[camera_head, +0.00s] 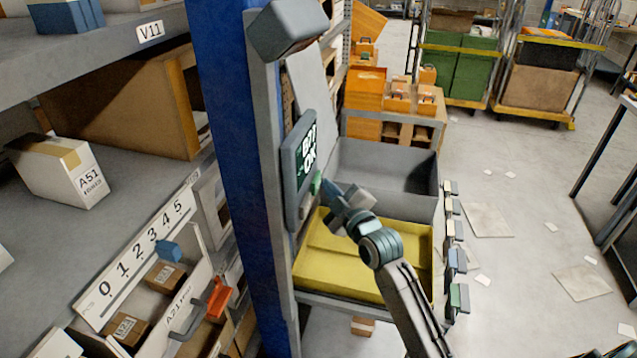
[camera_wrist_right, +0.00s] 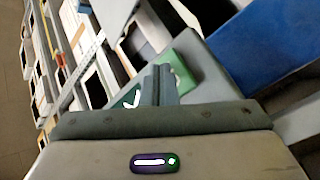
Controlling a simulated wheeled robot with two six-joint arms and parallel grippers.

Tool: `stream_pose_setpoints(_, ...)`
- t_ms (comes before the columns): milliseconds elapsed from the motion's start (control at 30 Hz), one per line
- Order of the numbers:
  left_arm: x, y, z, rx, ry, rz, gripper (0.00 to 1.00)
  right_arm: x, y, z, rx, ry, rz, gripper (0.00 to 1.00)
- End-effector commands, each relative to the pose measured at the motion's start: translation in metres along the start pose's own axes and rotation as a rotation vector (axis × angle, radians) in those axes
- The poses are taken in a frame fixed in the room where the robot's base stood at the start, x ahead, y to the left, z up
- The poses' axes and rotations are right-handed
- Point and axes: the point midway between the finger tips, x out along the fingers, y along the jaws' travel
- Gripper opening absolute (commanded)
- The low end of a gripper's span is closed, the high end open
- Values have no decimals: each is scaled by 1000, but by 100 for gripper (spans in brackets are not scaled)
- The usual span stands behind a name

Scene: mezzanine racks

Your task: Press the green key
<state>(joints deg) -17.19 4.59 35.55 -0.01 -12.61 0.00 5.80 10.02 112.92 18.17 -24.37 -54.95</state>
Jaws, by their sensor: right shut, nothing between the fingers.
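The green key (camera_head: 316,183) is a small green piece at the lower edge of a grey terminal (camera_head: 291,178), whose dark screen shows white lettering. The terminal is mounted beside a blue rack post. My right gripper (camera_head: 329,189) is shut and empty, with its tips just right of the key. In the right wrist view, the shut fingers (camera_wrist_right: 160,84) overlap the green key (camera_wrist_right: 184,72), hiding part of it. I cannot tell whether the tips touch it. My left gripper is not in view.
A yellow tray (camera_head: 345,271) and a grey bin (camera_head: 373,160) lie below and behind my right arm. The blue post (camera_head: 236,140) stands left of the terminal. Shelves with cartons (camera_head: 62,170) fill the left side. Open floor (camera_head: 520,230) lies to the right.

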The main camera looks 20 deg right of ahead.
Motion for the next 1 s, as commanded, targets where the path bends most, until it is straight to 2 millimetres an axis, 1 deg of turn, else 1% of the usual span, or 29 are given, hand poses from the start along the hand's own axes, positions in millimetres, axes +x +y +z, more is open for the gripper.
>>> stream_pose_setpoints(167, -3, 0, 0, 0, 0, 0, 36, -6, 4, 5, -1, -1, -2, 0)
stream_pose_setpoints(533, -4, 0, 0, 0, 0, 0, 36, -9, 6, 6, -2, -1, -1, 0)
stream_pose_setpoints(1000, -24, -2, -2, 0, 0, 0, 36, -39, 29, 28, -3, -2, -2, 0)
